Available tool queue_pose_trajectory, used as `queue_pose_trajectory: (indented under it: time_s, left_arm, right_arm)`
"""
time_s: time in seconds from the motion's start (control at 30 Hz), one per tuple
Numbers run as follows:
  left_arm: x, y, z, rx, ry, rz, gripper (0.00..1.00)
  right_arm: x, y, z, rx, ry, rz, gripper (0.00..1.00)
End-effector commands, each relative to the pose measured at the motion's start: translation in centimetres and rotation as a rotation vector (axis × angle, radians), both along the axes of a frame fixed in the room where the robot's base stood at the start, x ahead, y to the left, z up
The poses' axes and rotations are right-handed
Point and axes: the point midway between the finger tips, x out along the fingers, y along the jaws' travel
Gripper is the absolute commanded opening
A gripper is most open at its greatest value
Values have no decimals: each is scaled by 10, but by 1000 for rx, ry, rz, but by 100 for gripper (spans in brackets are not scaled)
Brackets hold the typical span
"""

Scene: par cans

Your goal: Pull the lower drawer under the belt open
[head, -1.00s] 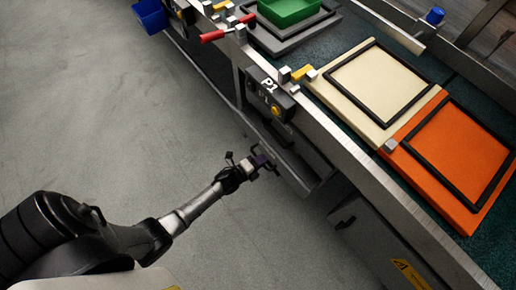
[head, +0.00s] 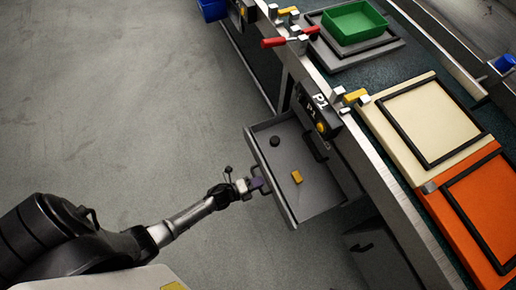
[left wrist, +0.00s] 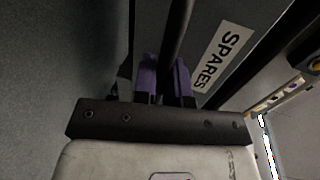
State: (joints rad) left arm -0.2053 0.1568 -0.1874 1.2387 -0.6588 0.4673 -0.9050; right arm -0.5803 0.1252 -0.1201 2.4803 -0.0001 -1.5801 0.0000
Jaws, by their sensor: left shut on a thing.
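A grey drawer (head: 312,205) under the belt stands well open, jutting out over the floor. A black round thing (head: 275,141) and a small yellow block (head: 297,177) lie inside it. My left gripper (head: 258,184) is at the middle of its front. In the left wrist view the purple fingers (left wrist: 167,80) are closed around the dark bar handle (left wrist: 178,35). A SPARES label (left wrist: 216,57) is on the drawer front beside the fingers. A dark handle (head: 316,147) shows above the back of the open drawer. My right gripper is out of view.
The belt (head: 375,88) carries a cream framed panel (head: 432,118), an orange framed panel (head: 490,200) and a green tray (head: 354,22). A P1 control box (head: 317,113) hangs above the drawer. A grey cabinet (head: 380,255) stands to its right. The floor (head: 130,100) at left is clear.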

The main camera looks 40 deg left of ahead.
Motion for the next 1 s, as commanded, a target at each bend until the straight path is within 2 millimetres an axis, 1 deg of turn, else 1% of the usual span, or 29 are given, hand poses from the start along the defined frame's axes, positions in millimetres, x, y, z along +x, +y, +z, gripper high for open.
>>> queue_pose_trajectory:
  time_s: [0.27, 0.3, 0.53, 0.83, 0.93, 1.0]
  left_arm:
    - [0, 0, 1, -1, -3, -2, 0]
    - [0, 0, 1, -1, -3, -2, 15]
    - [0, 0, 1, -1, -2, -1, 37]
    - [-3, 1, 1, 0, 0, 0, 37]
    - [-11, 5, 4, 0, 1, -1, 37]
    - [-21, 10, 7, 0, 1, -1, 37]
  right_arm:
    - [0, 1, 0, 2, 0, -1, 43]
    - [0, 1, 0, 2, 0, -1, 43]
    - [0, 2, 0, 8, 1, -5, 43]
    - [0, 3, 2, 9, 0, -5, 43]
    - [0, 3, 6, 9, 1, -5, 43]
    - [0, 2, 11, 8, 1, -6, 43]
